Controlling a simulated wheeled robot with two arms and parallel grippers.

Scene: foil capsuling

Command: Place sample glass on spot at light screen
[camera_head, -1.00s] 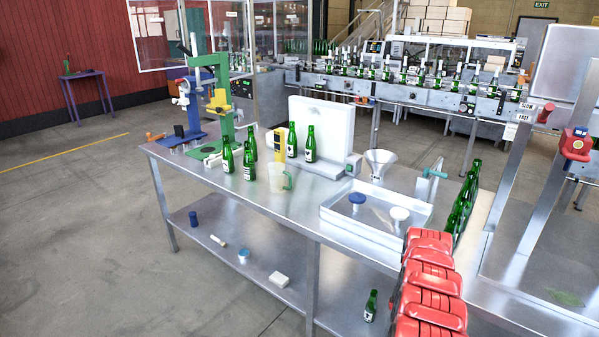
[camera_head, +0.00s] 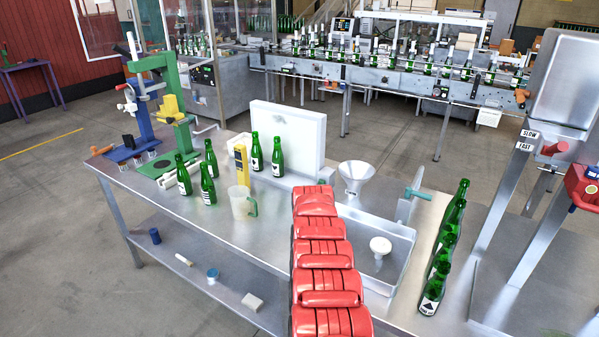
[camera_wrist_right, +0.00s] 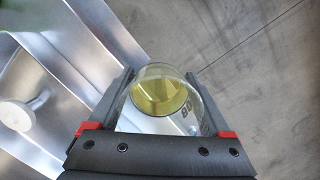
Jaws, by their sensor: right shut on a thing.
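My right gripper (camera_wrist_right: 160,80) is shut on the sample glass (camera_wrist_right: 160,97), a clear round glass holding yellow liquid, in the right wrist view. Its fingers are on either side of the glass. In the head view the gripper and glass cannot be made out; my red arm rises in front of the table. The light screen (camera_head: 302,135), a white upright panel, stands on the steel table (camera_head: 140,192) left of and beyond my arm. Two green bottles stand before it. The spot cannot be made out. My left gripper is not in view.
A translucent jug (camera_head: 239,203) and several green bottles (camera_head: 208,190) stand left of my arm. A funnel (camera_head: 355,177) and a tray (camera_head: 402,245) holding a white knob-shaped item (camera_head: 380,246) lie to the right. More bottles (camera_head: 436,285) line the right side.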

